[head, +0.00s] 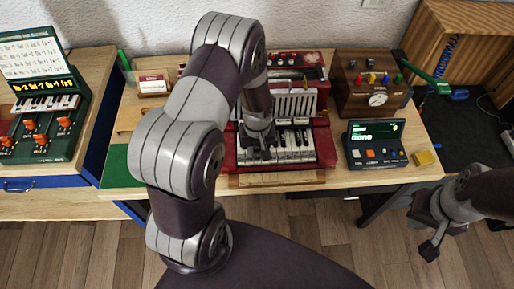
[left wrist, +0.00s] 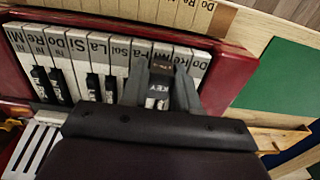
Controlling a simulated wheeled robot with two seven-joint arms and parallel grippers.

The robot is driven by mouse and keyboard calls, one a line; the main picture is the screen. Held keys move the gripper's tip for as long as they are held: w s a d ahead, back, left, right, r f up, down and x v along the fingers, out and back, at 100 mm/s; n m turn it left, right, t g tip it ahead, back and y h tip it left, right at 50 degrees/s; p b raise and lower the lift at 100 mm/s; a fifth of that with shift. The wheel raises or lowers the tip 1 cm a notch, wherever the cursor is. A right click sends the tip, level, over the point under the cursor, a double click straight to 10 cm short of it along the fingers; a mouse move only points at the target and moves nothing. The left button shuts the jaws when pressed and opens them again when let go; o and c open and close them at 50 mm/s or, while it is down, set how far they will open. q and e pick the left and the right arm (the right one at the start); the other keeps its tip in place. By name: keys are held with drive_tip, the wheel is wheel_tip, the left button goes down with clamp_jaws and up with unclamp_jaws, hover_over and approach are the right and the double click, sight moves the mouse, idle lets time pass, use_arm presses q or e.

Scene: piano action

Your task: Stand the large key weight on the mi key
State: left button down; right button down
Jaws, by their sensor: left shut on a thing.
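My left gripper (head: 258,150) is over the keys of the red toy piano (head: 325,150). In the left wrist view its fingers (left wrist: 161,90) are shut on a dark block with small lettering, the key weight (left wrist: 161,69). The weight is between the fingertips, over or on the white keys near their labelled ends. The fingers partly cover the labels there, so I cannot tell which key is under it or whether it touches. In the head view the gripper hides the weight. My right gripper (head: 427,228) is open and empty, off the table at the right.
A green-screened device (head: 375,142) and a yellow block (head: 424,158) stand right of the piano, with a brown knob box (head: 372,85) behind. A wooden strip (head: 278,179) lies before the piano. A green mat (head: 115,165) is at the left.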

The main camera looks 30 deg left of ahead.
sight(257, 149)
use_arm(q)
drive_tip(key=shift+f, duration=0.25)
drive_tip(key=c, duration=0.8)
unclamp_jaws()
drive_tip(key=shift+o, duration=0.2)
wheel_tip(257, 149, up, 13)
drive_tip(key=shift+f+b, duration=0.15)
drive_tip(key=shift+b, duration=0.15)
drive_tip(key=s+d+r+m+t, duration=0.1)
drive_tip(key=s+d+r+m, duration=0.2)
drive_tip(key=s+d+m, duration=0.2)
drive_tip(key=s+m, duration=0.1)
drive_tip(key=s, duration=0.2)
drive_tip(key=shift+s+r+m, duration=0.25)
drive_tip(key=shift+r+m, duration=0.05)
drive_tip(key=shift+r, duration=0.1)
